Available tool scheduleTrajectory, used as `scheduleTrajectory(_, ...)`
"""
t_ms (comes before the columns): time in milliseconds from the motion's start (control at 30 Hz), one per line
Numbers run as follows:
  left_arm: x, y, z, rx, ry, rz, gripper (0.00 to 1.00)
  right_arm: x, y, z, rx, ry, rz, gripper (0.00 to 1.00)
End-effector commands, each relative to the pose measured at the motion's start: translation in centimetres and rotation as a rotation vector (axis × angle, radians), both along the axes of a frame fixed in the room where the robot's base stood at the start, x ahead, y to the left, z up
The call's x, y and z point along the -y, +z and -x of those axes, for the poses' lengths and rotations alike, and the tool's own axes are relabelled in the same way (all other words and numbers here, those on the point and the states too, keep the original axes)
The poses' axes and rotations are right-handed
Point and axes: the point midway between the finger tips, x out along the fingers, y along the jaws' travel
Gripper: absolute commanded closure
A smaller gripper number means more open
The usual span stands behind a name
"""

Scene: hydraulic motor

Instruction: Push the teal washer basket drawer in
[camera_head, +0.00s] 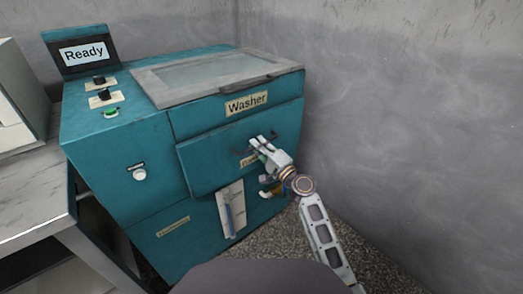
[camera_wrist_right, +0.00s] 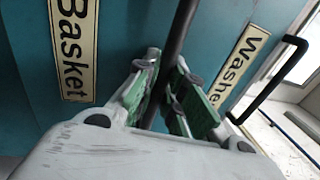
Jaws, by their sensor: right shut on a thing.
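The teal washer (camera_head: 120,160) stands in the corner, with a "Washer" label (camera_head: 246,103) below its lid. Its teal basket drawer (camera_head: 215,160) has its front sticking out past the body below that label. My right gripper (camera_head: 258,146) is at the right part of the drawer front. In the right wrist view my right gripper (camera_wrist_right: 165,85) is shut on the dark drawer handle (camera_wrist_right: 180,35), its fingers on either side of the bar. The "Basket" label (camera_wrist_right: 74,45) shows beside it; in the head view the gripper partly hides this label. My left gripper is not in view.
The washer's lid (camera_head: 215,75) is closed, with its own dark handle (camera_wrist_right: 270,80) near my right gripper. A screen reading "Ready" (camera_head: 84,53) stands at the back left. A grey table (camera_head: 35,200) is at left. Walls stand behind and at right; speckled floor is at front right.

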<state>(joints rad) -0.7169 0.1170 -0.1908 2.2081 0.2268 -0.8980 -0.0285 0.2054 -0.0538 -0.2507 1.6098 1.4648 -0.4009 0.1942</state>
Motion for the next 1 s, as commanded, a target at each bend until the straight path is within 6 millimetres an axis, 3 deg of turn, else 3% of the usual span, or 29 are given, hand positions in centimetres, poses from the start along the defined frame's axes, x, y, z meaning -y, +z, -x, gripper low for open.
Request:
scheduleTrajectory(433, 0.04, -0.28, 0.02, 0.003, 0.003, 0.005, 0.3, -0.14, -0.05, -0.21, -0.001, -0.001, 0.0, 1.0)
scheduleTrajectory(467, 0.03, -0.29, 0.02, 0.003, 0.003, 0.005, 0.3, -0.14, -0.04, -0.21, -0.001, -0.001, 0.0, 0.87)
scheduleTrajectory(633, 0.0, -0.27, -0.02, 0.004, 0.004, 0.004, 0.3, -0.14, -0.05, -0.18, -0.001, -0.001, 0.0, 0.66)
scheduleTrajectory(1000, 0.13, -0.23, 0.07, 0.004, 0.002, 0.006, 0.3, -0.11, -0.14, -0.12, -0.002, 0.0, 0.001, 0.66)
